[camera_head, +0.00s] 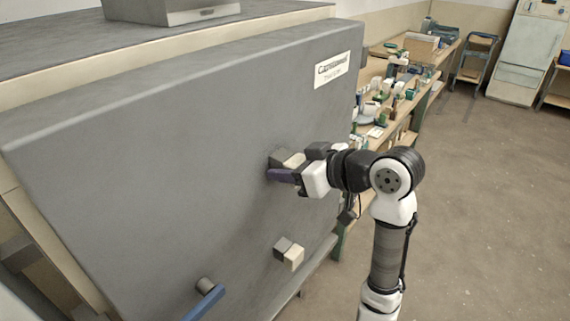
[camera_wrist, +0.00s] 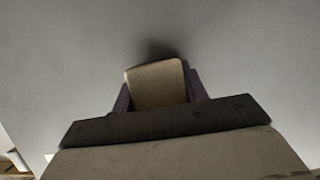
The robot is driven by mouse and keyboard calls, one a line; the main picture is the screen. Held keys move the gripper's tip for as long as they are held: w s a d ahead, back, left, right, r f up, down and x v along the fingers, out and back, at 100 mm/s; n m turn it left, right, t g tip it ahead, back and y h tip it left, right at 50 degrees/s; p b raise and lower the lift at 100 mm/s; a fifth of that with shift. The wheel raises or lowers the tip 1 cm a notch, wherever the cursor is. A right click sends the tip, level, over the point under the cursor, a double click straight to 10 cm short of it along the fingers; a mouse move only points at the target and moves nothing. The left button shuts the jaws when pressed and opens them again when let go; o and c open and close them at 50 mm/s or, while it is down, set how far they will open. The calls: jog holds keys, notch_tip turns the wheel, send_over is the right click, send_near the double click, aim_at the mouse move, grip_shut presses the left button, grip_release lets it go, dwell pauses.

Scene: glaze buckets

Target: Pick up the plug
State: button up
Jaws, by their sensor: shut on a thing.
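The plug, a beige block (camera_head: 292,159), is at the upright grey panel, right of its middle. My gripper (camera_head: 283,168) reaches it from the right, with a purple finger across its near side. In the wrist view the plug (camera_wrist: 157,82) shows its beige face between my two purple fingers (camera_wrist: 160,92), and my gripper is shut on it. A dark shadow lies on the panel just beyond it. Whether the plug touches the panel or stands slightly off it, I cannot tell.
A second beige and dark block (camera_head: 290,254) sits lower on the grey panel (camera_head: 150,140). A blue handle (camera_head: 205,302) sticks out at lower left. A cluttered bench (camera_head: 400,85) stands behind the panel. The floor at right is open.

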jog(key=shift+b, duration=0.55)
jog(key=shift+s+d, duration=0.15)
jog(key=shift+d, duration=0.15)
jog(key=s+d+b, duration=0.5)
jog(key=s+d, duration=0.5)
jog(key=d, duration=0.4)
jog(key=shift+s+r, duration=0.15)
jog(key=shift+d, duration=0.1)
jog(key=s+d+b, duration=0.1)
jog(key=s+d, duration=0.4)
jog(key=d, duration=0.1)
jog(key=shift+d, duration=0.35)
dwell(0.4)
